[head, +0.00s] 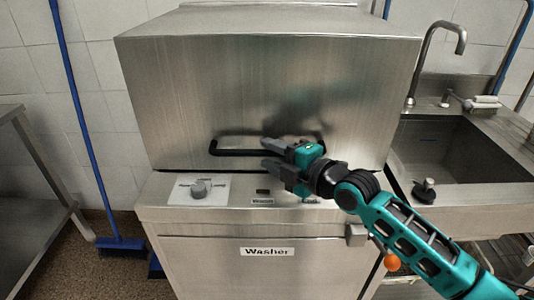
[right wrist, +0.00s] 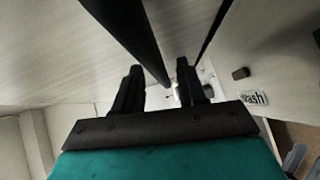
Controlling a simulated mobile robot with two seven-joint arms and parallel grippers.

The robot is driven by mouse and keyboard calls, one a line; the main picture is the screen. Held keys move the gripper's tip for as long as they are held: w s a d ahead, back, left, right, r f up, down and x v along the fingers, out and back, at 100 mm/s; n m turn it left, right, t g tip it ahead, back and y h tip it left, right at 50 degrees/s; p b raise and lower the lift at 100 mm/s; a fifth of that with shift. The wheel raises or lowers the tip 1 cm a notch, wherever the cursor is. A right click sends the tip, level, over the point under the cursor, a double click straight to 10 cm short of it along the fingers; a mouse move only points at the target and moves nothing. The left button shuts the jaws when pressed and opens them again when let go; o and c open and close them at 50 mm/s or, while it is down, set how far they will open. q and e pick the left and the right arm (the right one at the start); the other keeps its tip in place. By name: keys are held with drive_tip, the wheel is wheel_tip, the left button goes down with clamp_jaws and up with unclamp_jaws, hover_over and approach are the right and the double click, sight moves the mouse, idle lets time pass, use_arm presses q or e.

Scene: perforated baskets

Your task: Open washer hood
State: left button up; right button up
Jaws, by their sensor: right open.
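The washer hood (head: 250,90) is a large brushed-steel box, down on the washer base (head: 190,265), which has a "Washer" label. A black bar handle (head: 230,152) runs across the hood's lower front. My right gripper (head: 266,153) is open at the middle of this handle, one finger above it and one below. In the right wrist view the dark handle bar (right wrist: 137,40) runs between the two spread fingers of the gripper (right wrist: 158,80). Whether the fingers touch the bar I cannot tell. The gripper hides part of the handle. My left gripper is not in view.
A steel sink (head: 450,150) with a tap (head: 432,45) stands on the right. A blue broom (head: 75,110) leans at the left near a steel table (head: 25,190).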

drive_tip(key=shift+x, duration=0.95)
drive_tip(key=shift+d, duration=0.1)
clamp_jaws()
